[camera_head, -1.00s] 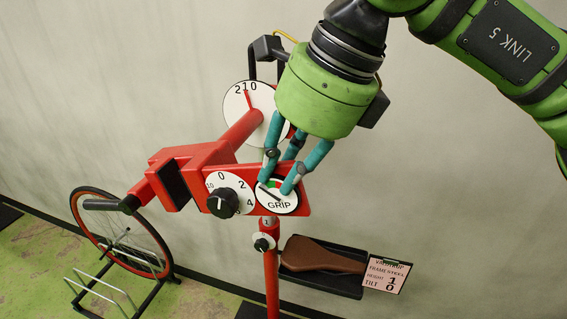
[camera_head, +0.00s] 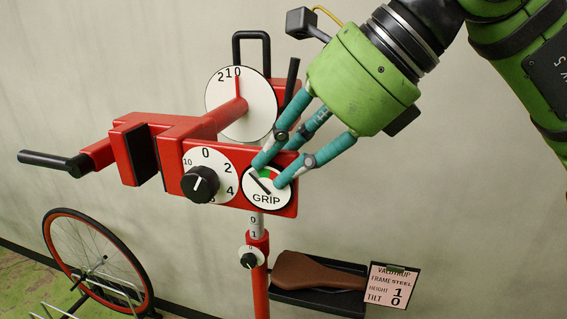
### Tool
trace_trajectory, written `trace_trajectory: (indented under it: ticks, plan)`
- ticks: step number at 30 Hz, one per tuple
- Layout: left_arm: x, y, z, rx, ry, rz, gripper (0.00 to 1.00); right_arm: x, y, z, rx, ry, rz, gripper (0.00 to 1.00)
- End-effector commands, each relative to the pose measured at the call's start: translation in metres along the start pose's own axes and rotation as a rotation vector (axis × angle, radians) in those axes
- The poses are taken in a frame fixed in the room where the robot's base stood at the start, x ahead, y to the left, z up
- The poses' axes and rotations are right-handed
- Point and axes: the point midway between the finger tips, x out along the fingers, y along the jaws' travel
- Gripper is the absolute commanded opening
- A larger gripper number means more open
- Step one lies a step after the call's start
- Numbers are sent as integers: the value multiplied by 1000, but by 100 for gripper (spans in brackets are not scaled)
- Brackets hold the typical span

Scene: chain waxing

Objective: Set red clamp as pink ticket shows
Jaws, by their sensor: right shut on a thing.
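The red clamp (camera_head: 170,133) stands on a red post (camera_head: 260,285). Its rear dial (camera_head: 262,112) has a red pointer at about 0. Its front dial (camera_head: 222,161) bears a black knob (camera_head: 200,184); its setting is unclear. The GRIP gauge (camera_head: 272,199) needle points up-left, outside the green. On the post's scale (camera_head: 255,228), 0 and 1 show above the collar, 1 just over its edge. The pink ticket (camera_head: 390,289) reads frame steel, height 1, tilt 0. My right gripper (camera_head: 272,172) is shut on the clamp's right end, fingers partly covering the gauge. My left gripper is out of view.
A small black knob (camera_head: 248,260) sits on the post's collar. A brown saddle (camera_head: 310,272) lies on a black tray beside the ticket. A bicycle wheel (camera_head: 98,262) stands in a rack at lower left. A black handle (camera_head: 45,160) sticks out left.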

Motion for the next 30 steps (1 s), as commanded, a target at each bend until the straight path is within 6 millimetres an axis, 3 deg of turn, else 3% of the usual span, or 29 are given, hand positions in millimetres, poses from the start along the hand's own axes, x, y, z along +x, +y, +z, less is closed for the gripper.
trace_trajectory:
  ticks: [5,6,7,8,20,23,30]
  plan:
    - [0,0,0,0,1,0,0,4,1,-3,-1,13,8,0]
    - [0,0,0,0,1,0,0,4,1,-3,-1,14,8,27]
    - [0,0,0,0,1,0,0,4,2,-3,-1,15,8,39]
    - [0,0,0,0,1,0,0,4,2,-3,-1,15,8,44]
    - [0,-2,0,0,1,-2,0,-4,0,-1,1,7,3,44]
    - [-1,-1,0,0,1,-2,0,-17,0,0,1,6,1,44]
    - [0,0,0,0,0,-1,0,-68,0,0,1,6,2,44]
